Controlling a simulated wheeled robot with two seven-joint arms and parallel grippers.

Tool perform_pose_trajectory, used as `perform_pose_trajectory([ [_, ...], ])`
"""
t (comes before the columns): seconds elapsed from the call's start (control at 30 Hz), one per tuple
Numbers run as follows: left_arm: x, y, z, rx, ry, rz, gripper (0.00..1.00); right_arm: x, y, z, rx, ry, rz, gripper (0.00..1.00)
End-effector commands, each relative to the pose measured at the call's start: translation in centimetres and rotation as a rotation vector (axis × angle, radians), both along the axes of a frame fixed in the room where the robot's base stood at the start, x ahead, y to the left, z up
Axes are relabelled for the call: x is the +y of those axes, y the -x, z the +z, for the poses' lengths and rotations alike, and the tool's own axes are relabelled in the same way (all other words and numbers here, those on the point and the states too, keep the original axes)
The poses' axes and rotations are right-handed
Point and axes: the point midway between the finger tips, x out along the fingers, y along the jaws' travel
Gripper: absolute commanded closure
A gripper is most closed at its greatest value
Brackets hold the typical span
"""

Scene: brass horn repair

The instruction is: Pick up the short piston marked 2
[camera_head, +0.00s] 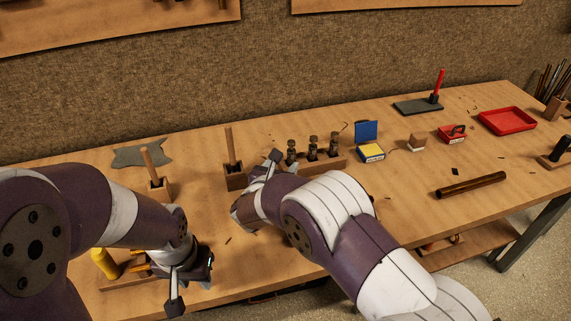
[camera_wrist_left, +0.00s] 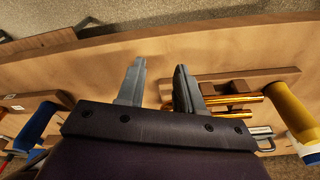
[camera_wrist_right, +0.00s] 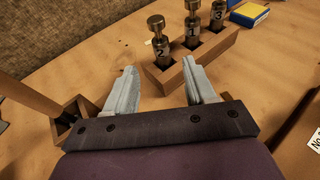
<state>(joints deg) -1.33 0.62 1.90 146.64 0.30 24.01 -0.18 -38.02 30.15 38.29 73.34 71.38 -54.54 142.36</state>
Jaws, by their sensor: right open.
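The piston marked 2 (camera_wrist_right: 159,44) stands upright in a wooden rack (camera_wrist_right: 182,75), at its left end in the right wrist view. The pistons marked 1 (camera_wrist_right: 192,26) and 3 (camera_wrist_right: 218,16) stand beside it. In the head view the piston at the rack's left end (camera_head: 291,149) shows just right of my right gripper. My right gripper (camera_wrist_right: 160,72) is open and empty; its fingers point toward the rack, with the piston marked 2 beyond the gap. My left gripper (camera_wrist_left: 160,78) is open and empty near the front of the bench, beside brass tubes (camera_wrist_left: 225,102).
A wooden block with an upright rod (camera_head: 235,178) stands left of my right gripper. A blue and yellow box (camera_head: 371,153) lies right of the rack. A yellow-handled tool (camera_wrist_left: 290,108) is near my left gripper. A dark rod (camera_head: 470,185) lies farther right.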

Motion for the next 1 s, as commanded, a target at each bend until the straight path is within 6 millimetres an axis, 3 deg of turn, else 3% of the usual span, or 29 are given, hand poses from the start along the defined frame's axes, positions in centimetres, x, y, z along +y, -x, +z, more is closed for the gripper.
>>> perform_pose_trajectory([
  [0.43, 0.0, 0.0, 1.0, 0.001, 0.0, 0.0, 0.64, -2.2, -6.7, -1.5, 0.002, 0.002, 0.001, 0.45],
  [0.7, 0.0, 0.0, 1.0, 0.001, 0.0, 0.0, 0.64, -2.4, -7.4, -1.8, 0.002, 0.003, 0.003, 0.45],
  [0.73, 0.0, 0.0, 1.0, 0.001, 0.0, 0.0, 0.64, -2.4, -7.4, -1.8, 0.002, 0.003, 0.003, 0.49],
  [0.9, 0.0, 0.0, 1.0, 0.001, 0.0, 0.0, 0.64, -2.4, -7.4, -1.7, 0.002, 0.003, 0.003, 1.0],
  [1.0, 0.0, 0.0, 1.0, 0.001, 0.0, 0.0, 0.64, -2.4, -7.4, -1.7, 0.001, 0.003, 0.003, 1.0],
])
